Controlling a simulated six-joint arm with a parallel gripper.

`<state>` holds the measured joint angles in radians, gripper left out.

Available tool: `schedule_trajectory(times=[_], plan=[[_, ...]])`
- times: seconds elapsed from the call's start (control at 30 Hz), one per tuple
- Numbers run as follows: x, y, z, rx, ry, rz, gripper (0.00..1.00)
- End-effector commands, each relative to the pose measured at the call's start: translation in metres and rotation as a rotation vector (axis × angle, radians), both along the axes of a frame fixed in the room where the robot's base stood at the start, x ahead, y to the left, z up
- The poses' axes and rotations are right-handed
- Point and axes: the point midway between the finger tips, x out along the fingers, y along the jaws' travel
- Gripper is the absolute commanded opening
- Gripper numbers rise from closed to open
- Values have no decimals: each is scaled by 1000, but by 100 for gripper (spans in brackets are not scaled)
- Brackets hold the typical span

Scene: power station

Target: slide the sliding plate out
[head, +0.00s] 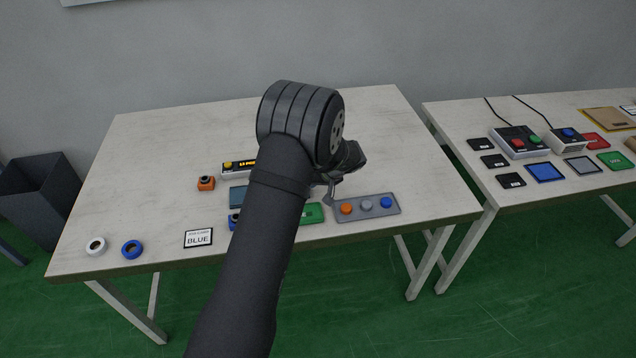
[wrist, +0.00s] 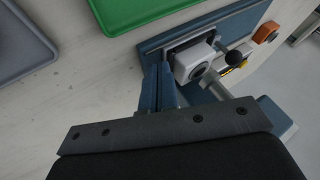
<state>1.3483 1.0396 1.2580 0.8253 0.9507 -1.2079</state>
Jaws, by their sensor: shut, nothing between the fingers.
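A blue-grey fixture (wrist: 152,46) lies on the table in the wrist view, with a dark recess, a white block with a round dark opening (wrist: 194,62) and a black knob (wrist: 239,53). I cannot tell for sure which part is the sliding plate. A blue-grey part (head: 238,196) also shows in the head view, partly hidden behind my arm. My gripper (wrist: 160,72) is shut and empty, its blue-grey fingers beside the white block at the fixture's near side. Whether they touch it is unclear. In the head view, my gripper (head: 329,191) hangs low over the table.
A green plate (head: 312,213) and a grey tray (head: 368,218) with orange, grey and blue buttons lie close by. An orange block (head: 206,183), a display (head: 234,169), a BLUE card (head: 198,238) and two rings (head: 131,249) are left. The table's back left is clear.

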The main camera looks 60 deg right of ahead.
Motion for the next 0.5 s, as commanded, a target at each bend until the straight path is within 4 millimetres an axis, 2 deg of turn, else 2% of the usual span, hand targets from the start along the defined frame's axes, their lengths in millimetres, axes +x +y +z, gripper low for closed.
schedule_trajectory(times=[0.37,0.5], plan=[[2,2,0,0,0,0,0],[11,11,0,1,0,2,0]])
